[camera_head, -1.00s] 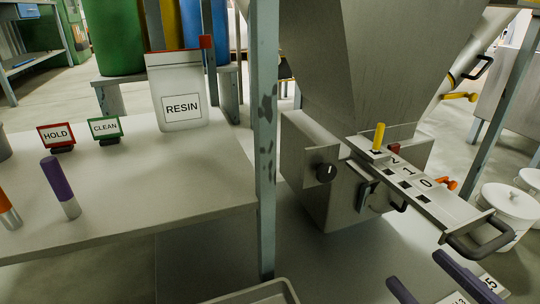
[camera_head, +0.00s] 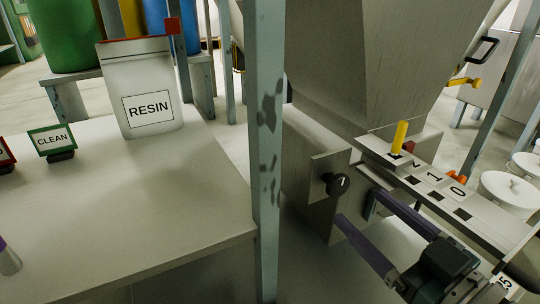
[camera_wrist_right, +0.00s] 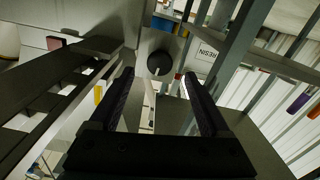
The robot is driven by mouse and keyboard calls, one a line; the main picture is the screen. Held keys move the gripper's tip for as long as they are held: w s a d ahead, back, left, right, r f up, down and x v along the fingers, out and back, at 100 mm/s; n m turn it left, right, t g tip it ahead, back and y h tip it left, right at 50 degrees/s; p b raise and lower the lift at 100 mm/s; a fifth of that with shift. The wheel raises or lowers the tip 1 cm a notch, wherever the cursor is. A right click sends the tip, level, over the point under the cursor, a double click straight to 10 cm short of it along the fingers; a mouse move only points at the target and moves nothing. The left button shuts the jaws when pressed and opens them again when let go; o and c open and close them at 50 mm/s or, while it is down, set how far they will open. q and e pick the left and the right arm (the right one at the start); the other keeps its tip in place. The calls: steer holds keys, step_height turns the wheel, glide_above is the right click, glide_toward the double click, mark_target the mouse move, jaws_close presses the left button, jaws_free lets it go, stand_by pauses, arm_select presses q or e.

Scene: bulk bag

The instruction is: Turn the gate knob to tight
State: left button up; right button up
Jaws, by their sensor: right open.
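The gate knob (camera_head: 337,185) is a round black knob with a white mark, on a grey plate on the front of the hopper outlet box. The mark is tilted in the head view. My right gripper (camera_head: 361,210) is open and empty, its two dark fingers pointing toward the box from the lower right, with the tips just right of and below the knob. In the right wrist view the knob (camera_wrist_right: 160,62) shows ahead, between and beyond the spread fingertips (camera_wrist_right: 158,75); they appear apart from it. I see no readable "tight" label. My left gripper is out of view.
A numbered slide rail (camera_head: 440,190) with a yellow peg (camera_head: 399,137) juts out right of the knob, close above my gripper. A blue-grey post (camera_head: 265,150) stands left of it. A table (camera_head: 170,210) holds a RESIN bag (camera_head: 140,85) and a CLEAN sign (camera_head: 52,141).

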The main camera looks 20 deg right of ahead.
mark_target(341, 188)
steer(key=w, duration=0.2)
steer(key=w+b, duration=0.1)
steer(key=w, duration=0.2)
steer(key=shift+w+a+b, duration=0.2)
steer(key=shift+w+b, duration=0.1)
steer(key=shift+s, duration=0.1)
steer(key=shift+c, duration=0.4)
jaws_close()
